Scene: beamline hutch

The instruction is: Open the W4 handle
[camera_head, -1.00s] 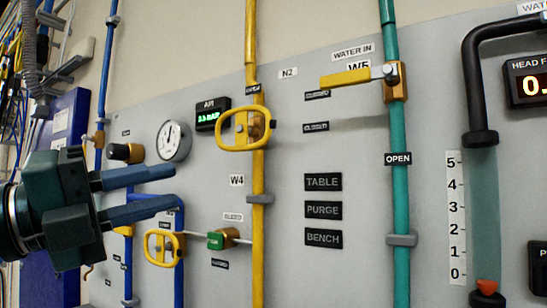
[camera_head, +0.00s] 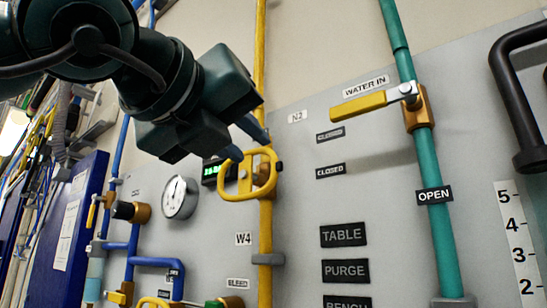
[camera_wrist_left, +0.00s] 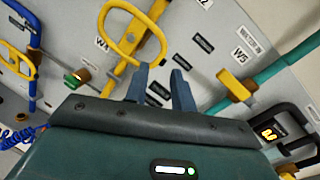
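The yellow oval loop handle (camera_head: 238,190) is mounted on the yellow pipe (camera_head: 265,225), with the W4 label (camera_head: 243,239) below it to the left. My left gripper (camera_head: 248,143) is at the handle's upper edge, its fingers partly hidden behind each other and the wrist. The loop handle (camera_wrist_left: 108,25) is there up and left of the fingertips, close to the left finger. Whether they touch, I cannot tell. My right gripper is not in view.
A yellow lever (camera_head: 365,107) sits on the teal WATER IN pipe (camera_head: 440,230) at right. A round gauge (camera_head: 180,197) and the green-lit display (camera_head: 210,173) are left of the handle. The panel between the yellow and teal pipes carries only flat labels.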

